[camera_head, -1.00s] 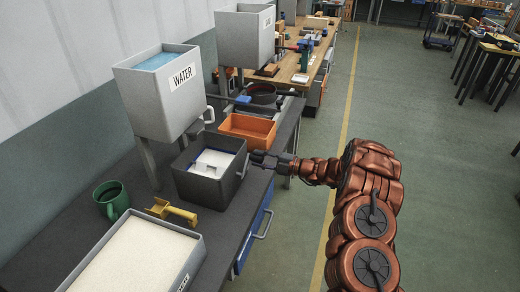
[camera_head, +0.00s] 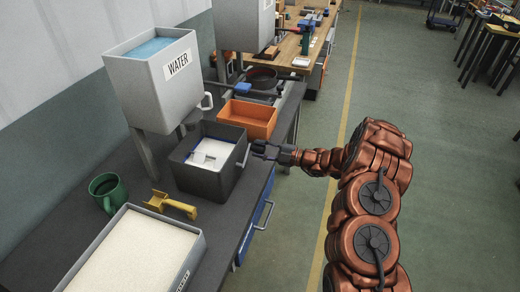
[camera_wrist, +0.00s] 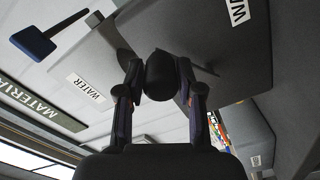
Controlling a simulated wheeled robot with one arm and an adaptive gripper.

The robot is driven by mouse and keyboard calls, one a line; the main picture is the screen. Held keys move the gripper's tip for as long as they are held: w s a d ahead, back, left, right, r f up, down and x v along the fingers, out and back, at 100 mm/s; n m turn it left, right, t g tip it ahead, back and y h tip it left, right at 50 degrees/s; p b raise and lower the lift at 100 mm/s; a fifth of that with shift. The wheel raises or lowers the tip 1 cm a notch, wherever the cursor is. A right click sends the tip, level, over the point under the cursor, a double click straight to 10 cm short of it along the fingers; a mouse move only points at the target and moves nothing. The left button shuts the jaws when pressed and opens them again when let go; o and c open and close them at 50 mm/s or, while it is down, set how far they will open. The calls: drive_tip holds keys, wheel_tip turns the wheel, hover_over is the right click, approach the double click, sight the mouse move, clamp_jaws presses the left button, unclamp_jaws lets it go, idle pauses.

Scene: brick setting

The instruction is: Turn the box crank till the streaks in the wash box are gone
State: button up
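The dark grey wash box (camera_head: 203,184) stands on the bench in the head view. Its inside is pale, with a white piece and a grey patch; I cannot make out separate streaks. The crank (camera_head: 245,155) is at the box's right wall, thin and dark. My gripper (camera_head: 256,150) is right beside it, with its two fingers apart. In the wrist view a round black knob (camera_wrist: 160,75), apparently the crank's handle, lies between the fingers of my gripper (camera_wrist: 158,68). A gap shows at the left finger, so the gripper looks open around the knob.
A grey WATER tank (camera_head: 158,85) stands behind the box. An orange tray (camera_head: 247,120) is beyond it. A green mug (camera_head: 107,192), a yellow tool (camera_head: 170,206) and a tray of pale material (camera_head: 193,262) are nearer.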

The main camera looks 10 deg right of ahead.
drive_tip(key=o, duration=0.3)
drive_tip(key=shift+d, duration=0.1)
drive_tip(key=shift+o, duration=0.2)
drive_tip(key=shift+d, duration=0.1)
drive_tip(key=v, duration=1.2)
